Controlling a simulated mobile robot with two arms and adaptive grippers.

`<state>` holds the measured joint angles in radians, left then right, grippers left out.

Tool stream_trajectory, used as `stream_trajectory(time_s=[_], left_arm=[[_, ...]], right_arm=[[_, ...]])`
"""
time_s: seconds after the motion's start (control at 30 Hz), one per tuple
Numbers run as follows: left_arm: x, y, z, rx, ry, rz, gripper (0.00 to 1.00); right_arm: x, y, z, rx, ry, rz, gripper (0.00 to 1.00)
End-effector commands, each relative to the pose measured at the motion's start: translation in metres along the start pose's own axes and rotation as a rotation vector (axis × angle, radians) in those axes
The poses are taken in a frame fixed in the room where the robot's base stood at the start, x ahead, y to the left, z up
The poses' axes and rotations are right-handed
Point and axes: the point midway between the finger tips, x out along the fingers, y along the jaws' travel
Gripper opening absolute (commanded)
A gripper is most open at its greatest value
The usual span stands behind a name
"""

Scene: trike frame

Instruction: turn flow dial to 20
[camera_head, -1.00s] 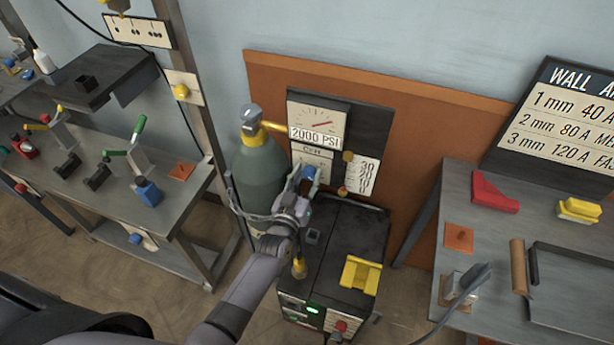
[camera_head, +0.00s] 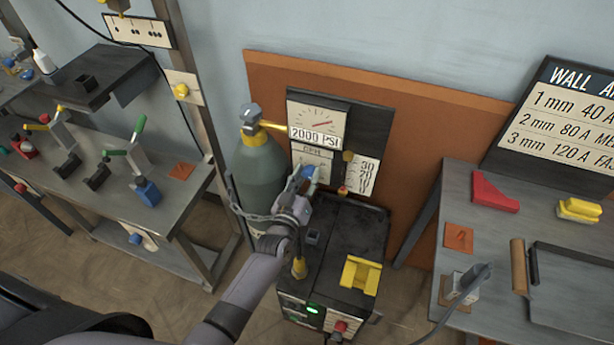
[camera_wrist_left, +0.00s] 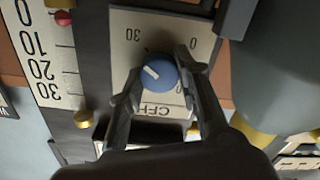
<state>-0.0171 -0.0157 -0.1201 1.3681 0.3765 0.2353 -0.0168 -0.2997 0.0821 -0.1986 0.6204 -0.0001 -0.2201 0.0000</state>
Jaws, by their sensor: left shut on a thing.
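The blue flow dial (camera_wrist_left: 161,74) sits on a pale CFH panel (camera_wrist_left: 125,35), upside down in the left wrist view. A white pointer mark on the dial points to the upper left there. My left gripper (camera_wrist_left: 157,66) is shut on the dial, one finger at each side. In the head view the dial (camera_head: 309,171) is partly hidden by my left gripper (camera_head: 302,177). The flow scale (camera_wrist_left: 45,60) reads 0, 10, 20 and 30. Its red ball (camera_wrist_left: 63,18) is near the 0 end, between 0 and 10. My right gripper is not in view.
A green gas cylinder (camera_head: 258,175) stands close left of the panel. A 2000 PSI gauge (camera_head: 317,119) is above the dial. A black machine (camera_head: 343,245) with a yellow block (camera_head: 361,274) stands below. Workbenches are at left and right.

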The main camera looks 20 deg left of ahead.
Motion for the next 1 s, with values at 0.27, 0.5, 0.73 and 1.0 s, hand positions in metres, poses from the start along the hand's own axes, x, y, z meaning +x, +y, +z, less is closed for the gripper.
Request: stream_trajectory(time_s=[0.27,0.5,0.73,1.0], left_arm=[[0.0,-0.001,0.001,-0.251,0.0,0.001,0.03],[0.0,-0.002,0.002,-0.48,-0.001,0.0,0.03],[0.0,-0.003,0.002,-0.699,-0.001,0.0,0.03],[0.0,-0.003,0.003,-0.954,0.0,0.0,0.03]], right_arm=[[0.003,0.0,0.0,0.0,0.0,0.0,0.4],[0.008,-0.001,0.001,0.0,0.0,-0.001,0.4],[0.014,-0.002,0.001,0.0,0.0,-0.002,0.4],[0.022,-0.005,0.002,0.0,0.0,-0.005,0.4]])
